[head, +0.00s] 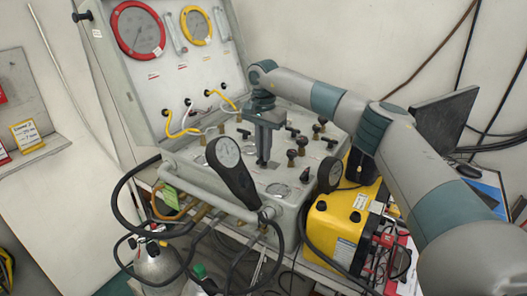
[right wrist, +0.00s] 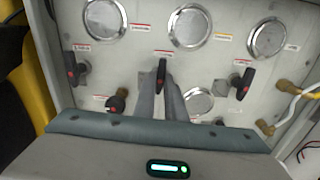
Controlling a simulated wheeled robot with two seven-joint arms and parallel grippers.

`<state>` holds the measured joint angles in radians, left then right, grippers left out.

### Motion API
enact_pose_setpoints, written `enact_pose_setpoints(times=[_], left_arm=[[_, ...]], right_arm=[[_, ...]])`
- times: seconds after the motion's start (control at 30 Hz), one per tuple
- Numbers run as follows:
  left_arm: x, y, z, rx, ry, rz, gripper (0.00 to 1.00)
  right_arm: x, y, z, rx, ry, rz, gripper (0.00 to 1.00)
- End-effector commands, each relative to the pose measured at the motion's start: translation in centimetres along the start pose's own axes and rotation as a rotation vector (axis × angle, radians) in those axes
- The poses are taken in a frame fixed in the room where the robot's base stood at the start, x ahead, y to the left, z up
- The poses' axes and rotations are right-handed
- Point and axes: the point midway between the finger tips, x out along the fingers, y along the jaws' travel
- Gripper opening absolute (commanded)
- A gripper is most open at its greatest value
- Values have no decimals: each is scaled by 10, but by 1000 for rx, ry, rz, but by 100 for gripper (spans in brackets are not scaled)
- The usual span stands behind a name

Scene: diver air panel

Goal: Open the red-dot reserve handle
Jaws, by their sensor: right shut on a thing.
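The air panel (head: 205,165) is a grey case with its lid up. In the right wrist view, the panel face (right wrist: 215,60) carries several black handles with red marks. My right gripper (head: 265,160) points down onto the panel from above. In the right wrist view, its fingers (right wrist: 161,88) are closed on the middle black red-dot handle (right wrist: 162,68). The fingers cover the lower part of this handle. Similar handles stand apart to the left (right wrist: 77,70) and to the right (right wrist: 243,82). My left gripper is not in view.
The lid holds a red-rimmed gauge (head: 138,29) and a yellow-rimmed gauge (head: 196,25). A yellow case (head: 340,222) is at the right. Dark hoses (head: 125,190) loop at the panel's front left.

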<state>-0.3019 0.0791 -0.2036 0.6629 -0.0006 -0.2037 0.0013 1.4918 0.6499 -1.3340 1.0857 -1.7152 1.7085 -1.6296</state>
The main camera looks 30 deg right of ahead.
Motion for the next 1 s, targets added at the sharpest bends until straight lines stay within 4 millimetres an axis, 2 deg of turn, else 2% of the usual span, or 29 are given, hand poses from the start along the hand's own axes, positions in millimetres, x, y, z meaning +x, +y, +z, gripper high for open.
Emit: enact_pose_setpoints(times=[0.4, 0.43, 0.5, 0.83, 1.0], left_arm=[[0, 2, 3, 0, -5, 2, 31], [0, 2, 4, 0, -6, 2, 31], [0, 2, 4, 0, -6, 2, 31], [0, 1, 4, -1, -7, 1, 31], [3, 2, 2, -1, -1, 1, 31]], right_arm=[[-2, -1, -1, -7, 2, -5, 0], [-2, -1, -1, -7, 2, -5, 18], [-2, -1, -1, -7, 2, -4, 29], [-2, 0, 0, -7, 1, -2, 29], [-9, -1, 0, -7, 1, -4, 29]])
